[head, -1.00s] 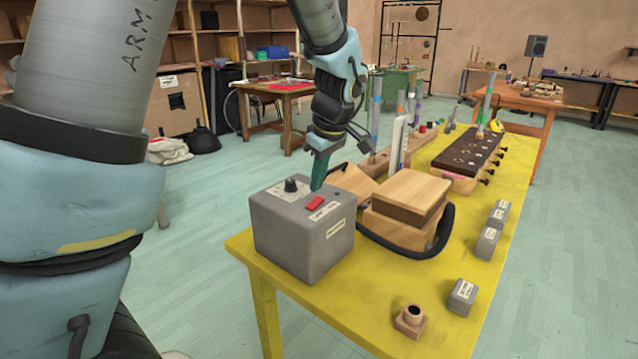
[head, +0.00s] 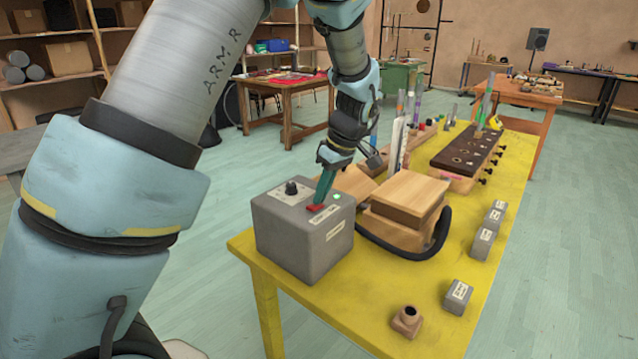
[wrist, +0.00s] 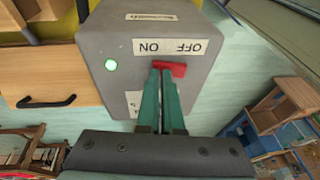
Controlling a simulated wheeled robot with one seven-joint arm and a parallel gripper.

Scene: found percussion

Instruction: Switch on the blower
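The blower is a grey box (head: 290,240) on the near left corner of the yellow table. Its top carries a black knob (head: 291,187), a red rocker switch (head: 315,208) and a green light (head: 337,196), which glows. The wrist view shows the switch (wrist: 178,69) beside a label (wrist: 166,47) reading OFF and ON, and the green light (wrist: 111,64). My gripper (head: 319,201) points down with its green fingers together and empty. Its tips (wrist: 162,67) are at the ON end of the switch and appear to touch it, hiding part of it.
A wooden bellows-like block (head: 408,205) with a black hose (head: 440,235) stands right beside the box. Small grey blocks (head: 458,296) and a wooden socket piece (head: 407,320) lie on the yellow table (head: 370,290). Upright tubes stand behind.

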